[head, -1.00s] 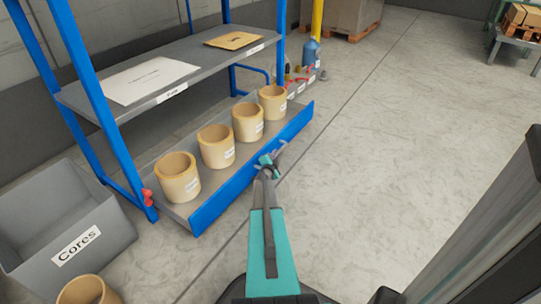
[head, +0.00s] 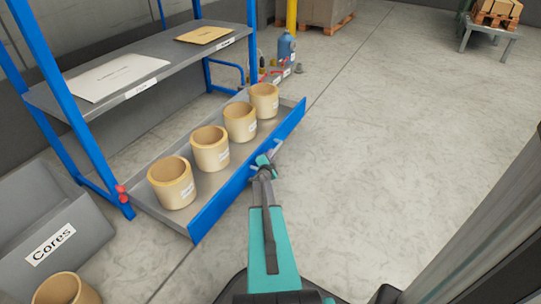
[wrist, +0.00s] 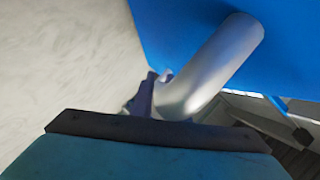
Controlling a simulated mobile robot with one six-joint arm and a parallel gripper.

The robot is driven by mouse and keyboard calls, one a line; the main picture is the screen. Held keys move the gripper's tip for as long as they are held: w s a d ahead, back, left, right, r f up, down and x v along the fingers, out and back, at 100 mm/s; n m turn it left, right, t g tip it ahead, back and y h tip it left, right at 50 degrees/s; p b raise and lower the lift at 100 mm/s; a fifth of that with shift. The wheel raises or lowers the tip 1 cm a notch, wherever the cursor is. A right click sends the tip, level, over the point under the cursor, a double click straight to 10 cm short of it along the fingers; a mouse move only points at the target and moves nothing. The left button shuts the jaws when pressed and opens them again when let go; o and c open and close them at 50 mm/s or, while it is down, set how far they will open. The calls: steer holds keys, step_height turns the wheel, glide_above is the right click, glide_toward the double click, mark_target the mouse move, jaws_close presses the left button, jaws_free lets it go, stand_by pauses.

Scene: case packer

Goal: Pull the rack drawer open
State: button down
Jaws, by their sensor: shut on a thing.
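The rack drawer (head: 204,214) is a grey tray with a blue front, low in the blue-posted rack. It stands partly out toward me. Several tan cores (head: 211,148) stand upright in a row on it. My gripper (head: 263,164) is at the middle of the blue front, shut on the drawer's handle. In the wrist view the handle (wrist: 210,70) is a silver bar running from the blue front (wrist: 170,25) down to my gripper (wrist: 150,98). The jaws hide part of the handle.
A grey bin (head: 84,222) labelled Cores stands at the left, with another core (head: 66,290) near it. The shelf (head: 160,80) above holds papers. A blue bottle (head: 287,46) stands beyond the rack.

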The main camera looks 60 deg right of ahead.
steer(key=shift+d+r, duration=0.1)
steer(key=shift+d, duration=0.1)
steer(key=c, duration=1.9)
jaws_free()
steer(key=shift+o, duration=0.8)
steer(key=shift+a, duration=0.1)
steer(key=shift+w+a, duration=0.1)
steer(key=p+v, duration=0.4)
steer(key=v, duration=0.9)
steer(key=shift+a, duration=0.3)
